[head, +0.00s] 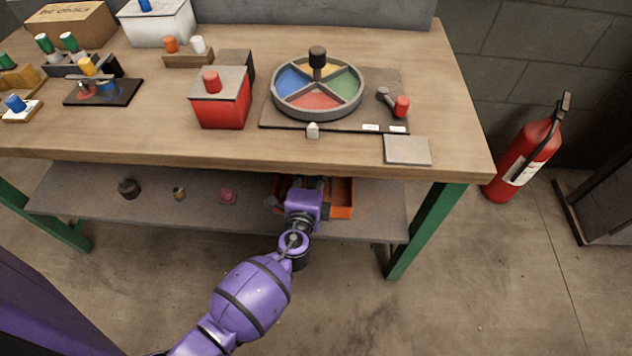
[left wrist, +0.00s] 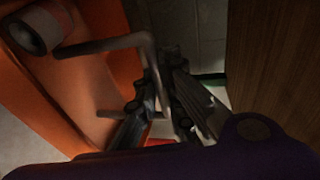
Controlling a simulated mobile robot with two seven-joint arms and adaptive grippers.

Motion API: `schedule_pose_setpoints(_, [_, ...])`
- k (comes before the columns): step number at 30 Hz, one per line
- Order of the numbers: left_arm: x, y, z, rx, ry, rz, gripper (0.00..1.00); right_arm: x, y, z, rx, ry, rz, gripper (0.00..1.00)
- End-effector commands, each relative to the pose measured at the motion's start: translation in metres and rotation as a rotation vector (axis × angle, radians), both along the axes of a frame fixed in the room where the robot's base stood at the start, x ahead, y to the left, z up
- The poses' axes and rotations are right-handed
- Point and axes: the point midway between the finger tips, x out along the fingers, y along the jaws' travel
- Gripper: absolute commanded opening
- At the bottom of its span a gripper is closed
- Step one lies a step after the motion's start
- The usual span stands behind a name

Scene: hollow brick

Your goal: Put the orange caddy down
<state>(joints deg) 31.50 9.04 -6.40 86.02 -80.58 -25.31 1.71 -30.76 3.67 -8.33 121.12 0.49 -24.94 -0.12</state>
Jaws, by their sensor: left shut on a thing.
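The orange caddy (head: 343,200) is at the lower shelf, under the right part of the bench top. My arm hides part of it. I cannot tell whether its base touches the shelf. In the left wrist view the caddy's orange wall (left wrist: 100,60) fills the left side, with its bent grey handle (left wrist: 105,44) running to my fingers. My left gripper (head: 312,183) reaches in from the front, below the bench top. Its dark fingers also show in the left wrist view (left wrist: 163,103), shut on the caddy's handle. My right gripper is not in view.
The lower shelf (head: 330,228) holds a dark knob (head: 129,188), a small yellowish piece (head: 179,193) and a pink piece (head: 227,196) left of the caddy. The bench top's front edge (head: 250,163) overhangs it. A green leg (head: 425,230) stands right of the caddy.

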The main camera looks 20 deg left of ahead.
Motion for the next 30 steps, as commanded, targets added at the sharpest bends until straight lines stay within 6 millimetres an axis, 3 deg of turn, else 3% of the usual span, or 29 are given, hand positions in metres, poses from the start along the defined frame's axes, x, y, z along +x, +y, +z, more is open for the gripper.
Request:
schedule_pose_setpoints(11, [0.008, -0.004, -0.038, 0.002, -0.001, 0.000, 0.00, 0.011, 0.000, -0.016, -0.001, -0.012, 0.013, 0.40])
schedule_pose_setpoints(22, [0.008, -0.005, -0.039, -0.001, -0.003, -0.001, 0.00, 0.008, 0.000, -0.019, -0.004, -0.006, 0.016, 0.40])
schedule_pose_setpoints(23, [0.007, -0.004, -0.041, -0.001, 0.000, 0.000, 0.09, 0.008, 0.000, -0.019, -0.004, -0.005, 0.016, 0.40])
schedule_pose_setpoints(27, [0.007, -0.004, -0.040, -0.001, 0.000, 0.000, 0.27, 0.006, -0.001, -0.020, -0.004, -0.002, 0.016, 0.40])
schedule_pose_setpoints(30, [0.007, -0.004, -0.040, -0.001, 0.000, 0.000, 0.27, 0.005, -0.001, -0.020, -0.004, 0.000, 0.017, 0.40])
